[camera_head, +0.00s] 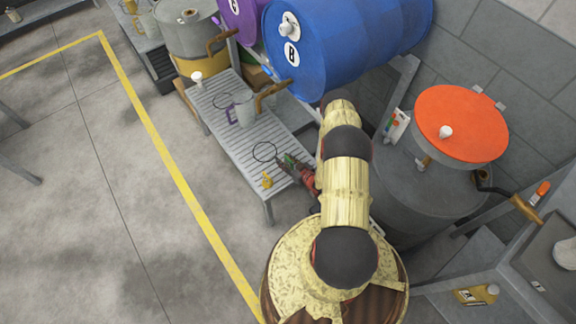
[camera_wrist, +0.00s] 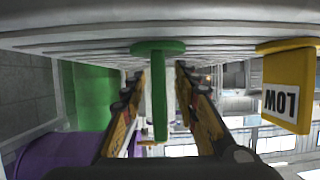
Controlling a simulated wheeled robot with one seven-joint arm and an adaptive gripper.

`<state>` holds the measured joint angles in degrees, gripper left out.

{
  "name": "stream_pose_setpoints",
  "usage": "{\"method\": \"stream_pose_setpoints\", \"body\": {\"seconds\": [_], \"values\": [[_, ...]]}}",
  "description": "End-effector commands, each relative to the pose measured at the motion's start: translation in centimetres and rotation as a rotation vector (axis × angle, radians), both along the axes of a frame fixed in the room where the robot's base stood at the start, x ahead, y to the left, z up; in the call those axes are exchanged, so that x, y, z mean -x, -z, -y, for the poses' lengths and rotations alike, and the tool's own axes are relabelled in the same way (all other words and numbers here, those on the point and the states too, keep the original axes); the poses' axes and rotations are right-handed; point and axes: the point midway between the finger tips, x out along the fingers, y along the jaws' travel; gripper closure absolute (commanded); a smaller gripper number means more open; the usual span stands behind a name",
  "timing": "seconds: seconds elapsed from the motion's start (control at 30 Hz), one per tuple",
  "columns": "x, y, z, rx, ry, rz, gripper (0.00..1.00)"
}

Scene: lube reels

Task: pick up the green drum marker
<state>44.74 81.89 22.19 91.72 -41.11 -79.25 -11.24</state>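The green drum marker (camera_wrist: 160,90) has a flat round base and a thin upright plate. It stands on the slatted grey bench and appears upside down in the wrist view, between my two fingers. A small part of the green marker (camera_head: 289,159) also shows in the head view, partly hidden by my gripper. My gripper (camera_wrist: 161,82) is open, with a visible gap on each side of the plate. In the head view my gripper (camera_head: 292,166) is low over the front end of the bench, partly covered by my arm.
A yellow marker reading LOW (camera_wrist: 287,88) stands close beside the green one, and also shows in the head view (camera_head: 267,180). A blue drum (camera_head: 340,45) and an orange-lidded drum (camera_head: 462,125) flank my arm.

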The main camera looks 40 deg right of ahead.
Motion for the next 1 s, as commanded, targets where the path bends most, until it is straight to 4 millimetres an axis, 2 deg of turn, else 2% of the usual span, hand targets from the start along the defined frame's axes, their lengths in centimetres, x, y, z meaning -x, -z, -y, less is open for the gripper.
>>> {"method": "stream_pose_setpoints", "body": {"seconds": [0.17,0.4,0.93,1.0], "values": [[-1.37,0.77,-0.04,-0.001,0.000,-0.002,0.70],[-1.49,0.70,0.00,-0.001,0.002,-0.002,0.70],[-1.46,0.70,0.01,-0.001,0.002,-0.002,1.00],[-1.46,0.70,0.01,-0.001,0.002,-0.002,1.00]]}}
